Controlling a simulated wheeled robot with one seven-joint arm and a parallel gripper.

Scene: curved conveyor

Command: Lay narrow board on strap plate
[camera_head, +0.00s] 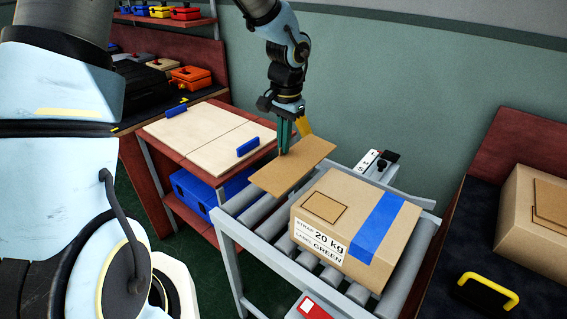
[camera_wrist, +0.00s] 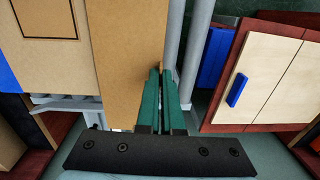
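A flat brown board (camera_head: 302,166), which I take for the narrow board, is at the far left end of the roller conveyor, beside a carton. In the wrist view, the brown board (camera_wrist: 125,65) lies directly left of my fingers. My gripper (camera_head: 284,153) points down at the board's left long edge. Its green fingers (camera_wrist: 161,72) are close together at that edge; whether the edge is pinched between them is hidden. I cannot tell whether the board rests on the rollers. No strap plate is clearly identifiable; the carton (camera_head: 277,233) has a blue strap (camera_head: 377,228) and a label reading "STRAP 20 kg LABEL GREEN".
Two pale panels (camera_head: 190,122) with blue handles lie on the red table to the left. A blue bin (camera_head: 190,188) is below. Another carton (camera_head: 525,240) and a yellow handle (camera_head: 488,287) are at the right. Bare rollers (camera_head: 262,212) show near the carton.

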